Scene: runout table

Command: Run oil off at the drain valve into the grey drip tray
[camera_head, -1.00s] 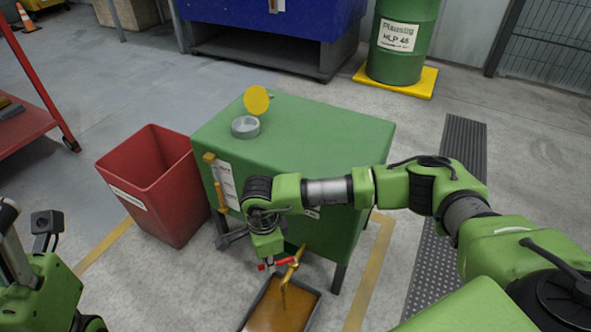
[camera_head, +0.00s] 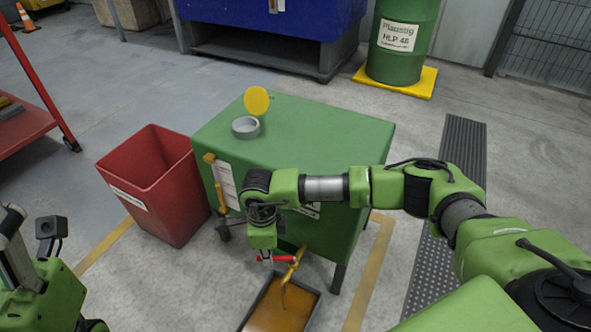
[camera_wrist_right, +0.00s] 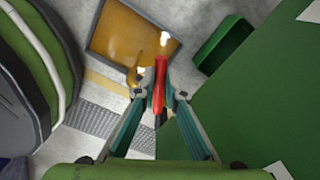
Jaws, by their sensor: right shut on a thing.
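The green tank (camera_head: 300,150) stands in the middle. Its brass drain valve (camera_head: 293,268) sticks out low at the front. My right gripper (camera_head: 274,259) is shut on the valve's red lever handle (camera_wrist_right: 158,90), which lies between its fingers in the wrist view. The grey drip tray (camera_head: 315,304) is on the floor below the spout, with amber oil (camera_head: 278,312) across its bottom. A thin amber stream seems to run from the spout to the tray. My left gripper (camera_head: 14,225) is partly in view at the lower left, away from the tank; its fingers are unclear.
A red bin (camera_head: 170,200) stands left of the tank. A grey filler neck (camera_head: 245,127) and a yellow cap (camera_head: 256,100) are on the tank top. A sight gauge (camera_head: 222,187) is on its front. A green drum (camera_head: 402,40) stands at the back right.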

